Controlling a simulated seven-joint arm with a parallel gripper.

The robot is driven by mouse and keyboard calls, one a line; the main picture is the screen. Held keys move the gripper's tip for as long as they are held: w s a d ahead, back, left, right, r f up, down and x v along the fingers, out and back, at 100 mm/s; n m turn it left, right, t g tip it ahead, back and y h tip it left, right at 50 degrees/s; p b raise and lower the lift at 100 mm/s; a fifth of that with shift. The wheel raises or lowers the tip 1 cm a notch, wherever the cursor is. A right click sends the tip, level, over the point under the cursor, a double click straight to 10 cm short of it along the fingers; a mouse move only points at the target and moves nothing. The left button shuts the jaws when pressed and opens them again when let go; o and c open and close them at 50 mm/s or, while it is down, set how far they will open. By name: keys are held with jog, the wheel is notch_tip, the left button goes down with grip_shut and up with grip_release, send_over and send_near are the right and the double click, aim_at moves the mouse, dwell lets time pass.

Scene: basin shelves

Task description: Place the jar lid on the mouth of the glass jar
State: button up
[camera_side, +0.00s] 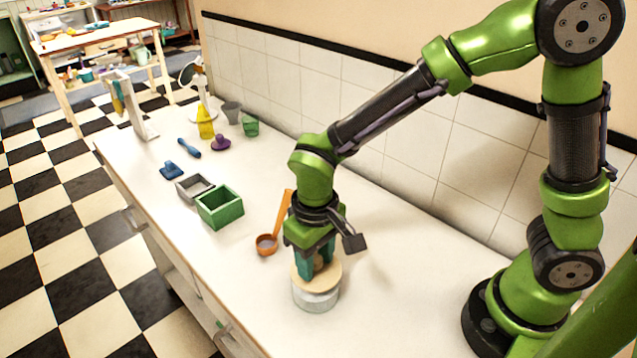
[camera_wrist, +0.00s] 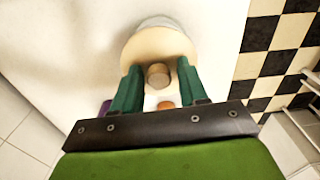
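The jar lid (camera_side: 334,274) is a pale wooden disc with a round knob, and it lies about level over the mouth of the glass jar (camera_side: 316,298). The jar stands upright on the counter. My gripper (camera_side: 318,266) is above the lid, with its green fingers on either side of the knob. In the wrist view, the lid (camera_wrist: 160,44) and its knob are between my fingertips (camera_wrist: 159,67), with a small gap on each side of the knob. The jar (camera_wrist: 160,22) shows past the lid's far edge. The contact between lid and rim is hard to see.
An orange ladle (camera_side: 267,243) lies close to the left of my gripper. A green box (camera_side: 220,208) and a grey box (camera_side: 194,188) stand farther left. Several small items lie toward the far end. A tiled wall runs along the back; the counter's right part is clear.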

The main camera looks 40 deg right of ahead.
aim_at(316, 259)
jog(key=shift+d, duration=0.1)
notch_tip(316, 259, up, 13)
jog(key=s+d+r+m+t+y, duration=0.1)
jog(key=s+d+r+m+t, duration=0.1)
jog(key=d, duration=0.5)
jog(key=s+d+r+m+t+y, duration=0.1)
jog(key=s+d+m+t, duration=0.1)
jog(key=s+d+t, duration=0.2)
jog(key=d+t, duration=0.1)
jog(key=d, duration=0.2)
jog(key=shift+s+d+r+m, duration=0.3)
jog(key=shift+s+d+r, duration=0.05)
jog(key=shift+s+d, duration=0.05)
dwell(0.9)
